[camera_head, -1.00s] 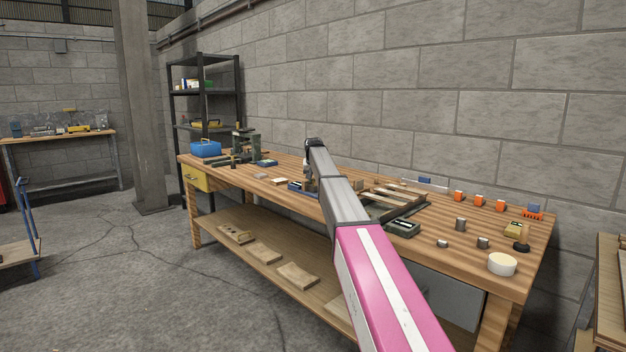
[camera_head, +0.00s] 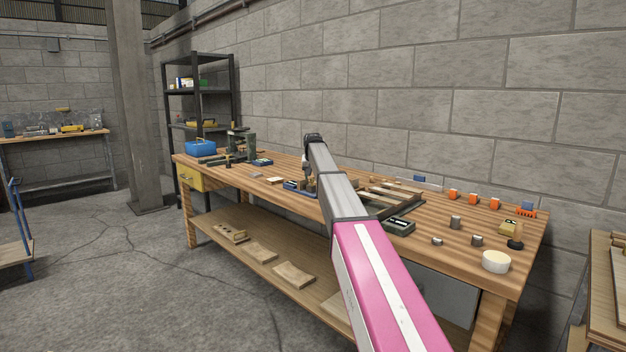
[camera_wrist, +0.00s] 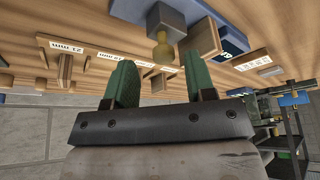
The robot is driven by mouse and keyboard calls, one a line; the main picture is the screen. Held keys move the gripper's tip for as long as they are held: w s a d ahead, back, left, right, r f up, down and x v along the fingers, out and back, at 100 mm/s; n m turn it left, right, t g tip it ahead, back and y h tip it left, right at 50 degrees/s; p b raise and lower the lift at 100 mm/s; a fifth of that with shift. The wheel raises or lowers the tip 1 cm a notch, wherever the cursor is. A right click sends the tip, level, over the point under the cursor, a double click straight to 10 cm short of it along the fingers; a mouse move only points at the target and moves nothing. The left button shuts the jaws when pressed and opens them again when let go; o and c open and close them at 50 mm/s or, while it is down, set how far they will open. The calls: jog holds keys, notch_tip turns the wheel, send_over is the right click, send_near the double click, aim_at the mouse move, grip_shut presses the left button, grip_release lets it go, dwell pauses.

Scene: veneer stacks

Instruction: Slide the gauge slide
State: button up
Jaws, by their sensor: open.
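In the wrist view, a dark grey-blue block with a brass knob (camera_wrist: 162,46), which looks like the gauge slide, sits on a blue base (camera_wrist: 208,12). My gripper (camera_wrist: 158,64) is open, its two green fingers apart with nothing held. The knob lies just beyond the fingertips, roughly in line with the gap; whether it is between them I cannot tell. In the head view, the blue base (camera_head: 298,186) shows beside my arm on the workbench (camera_head: 275,185). My arm hides part of the gauge there, and the fingers are not clear.
Wooden pieces with millimetre labels (camera_wrist: 112,56) lie near the fingers. A small dark display (camera_wrist: 232,42) is beside the base. A dark frame with wooden strips (camera_head: 385,200) and a dark meter (camera_head: 398,226) lie right of my arm. The blue box (camera_head: 201,148) stands at the far end.

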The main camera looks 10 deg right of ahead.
jog(key=v, duration=0.9)
jog(key=shift+f, duration=0.1)
